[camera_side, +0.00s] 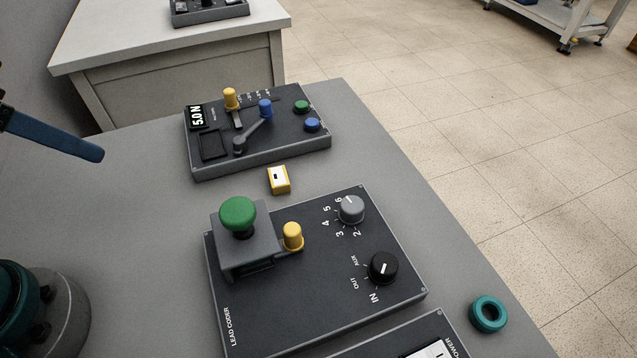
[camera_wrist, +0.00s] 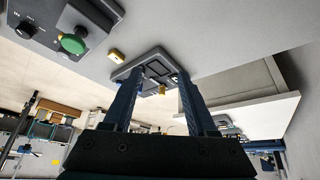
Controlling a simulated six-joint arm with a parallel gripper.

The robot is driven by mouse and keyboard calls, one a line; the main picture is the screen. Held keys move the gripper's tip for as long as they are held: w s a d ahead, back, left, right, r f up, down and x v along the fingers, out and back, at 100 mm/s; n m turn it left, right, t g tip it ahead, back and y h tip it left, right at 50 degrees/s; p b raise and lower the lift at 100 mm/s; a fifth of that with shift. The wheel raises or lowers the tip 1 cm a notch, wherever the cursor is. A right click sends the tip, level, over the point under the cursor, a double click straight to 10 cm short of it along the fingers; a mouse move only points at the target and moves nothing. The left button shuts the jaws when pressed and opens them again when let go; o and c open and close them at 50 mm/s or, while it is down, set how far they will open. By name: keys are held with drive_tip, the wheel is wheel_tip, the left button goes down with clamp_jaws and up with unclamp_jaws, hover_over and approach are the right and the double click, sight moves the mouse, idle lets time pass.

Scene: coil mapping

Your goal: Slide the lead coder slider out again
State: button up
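The lead coder (camera_side: 290,310) is a dark box in the middle of the side view. At its far left corner stands a grey block (camera_side: 265,240) with a round green knob (camera_side: 238,214) on top. A yellow knob (camera_side: 292,236) stands upright close beside the block's right side; I cannot tell which part is the slider. In the wrist view the lead coder (camera_wrist: 38,28) is at the upper left, with the green knob (camera_wrist: 72,44) showing. My gripper (camera_wrist: 157,76) is open and empty. One blue finger (camera_side: 55,137) shows at the left of the side view, well apart from the lead coder.
A second box (camera_side: 265,155) with a yellow knob, blue lever and display stands behind. A small yellow-and-white block (camera_side: 279,180) lies between the boxes. A teal ring (camera_side: 488,314) is near the right table edge.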

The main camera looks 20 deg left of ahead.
drive_tip(key=w+d+r+m+g, duration=0.2)
drive_tip(key=w+d+r, duration=0.2)
drive_tip(key=w+d, duration=0.15)
drive_tip(key=m+g, duration=0.4)
hover_over(292, 229)
wheel_tip(292, 229, down, 12)
drive_tip(key=shift+f, duration=2.4)
drive_tip(key=shift+c, duration=0.3)
clamp_jaws()
